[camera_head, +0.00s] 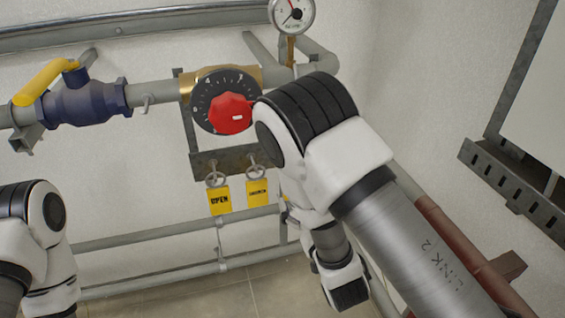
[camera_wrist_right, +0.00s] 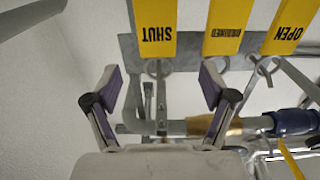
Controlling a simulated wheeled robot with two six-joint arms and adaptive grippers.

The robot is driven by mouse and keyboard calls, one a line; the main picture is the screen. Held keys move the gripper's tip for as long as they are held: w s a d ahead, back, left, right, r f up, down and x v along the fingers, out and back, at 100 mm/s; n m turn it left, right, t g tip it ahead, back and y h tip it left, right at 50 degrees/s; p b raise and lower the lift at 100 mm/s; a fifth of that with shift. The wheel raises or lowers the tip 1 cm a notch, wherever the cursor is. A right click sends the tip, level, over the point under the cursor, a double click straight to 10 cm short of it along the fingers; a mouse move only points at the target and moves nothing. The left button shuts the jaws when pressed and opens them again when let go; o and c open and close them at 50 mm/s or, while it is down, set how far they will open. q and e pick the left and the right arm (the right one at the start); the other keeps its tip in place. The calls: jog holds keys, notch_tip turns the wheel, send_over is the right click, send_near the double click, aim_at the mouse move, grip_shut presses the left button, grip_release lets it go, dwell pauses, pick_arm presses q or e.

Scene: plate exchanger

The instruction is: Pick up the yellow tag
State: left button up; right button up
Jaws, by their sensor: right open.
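Yellow tags with black lettering hang from hooks on a grey bracket. In the head view the OPEN tag (camera_head: 219,201) and a second tag (camera_head: 257,194) hang side by side. In the right wrist view they appear upside down: SHUT (camera_wrist_right: 156,28), a middle tag with small lettering (camera_wrist_right: 222,28) and OPEN (camera_wrist_right: 288,27). My right gripper (camera_wrist_right: 158,80) is open and empty, with the SHUT tag and its hook lined up between its fingers in the picture. I cannot tell the distance. My right arm hides that gripper in the head view. My left gripper is out of view.
A red knob on a black dial (camera_head: 229,112) sits above the tags, close to my right arm. A blue valve with a yellow handle (camera_head: 85,97) is at left, a gauge (camera_head: 292,14) at top. Pipes run along the wall. A slotted metal rail (camera_head: 515,200) is at right.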

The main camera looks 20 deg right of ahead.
jog(key=w+p, duration=0.1)
jog(key=w, duration=0.1)
jog(key=w+p, duration=0.1)
jog(key=w, duration=0.2)
jog(key=w+p, duration=0.1)
jog(key=w, duration=0.2)
jog(key=shift+f, duration=0.25)
jog(key=shift+w+f, duration=0.15)
jog(key=c, duration=1.2)
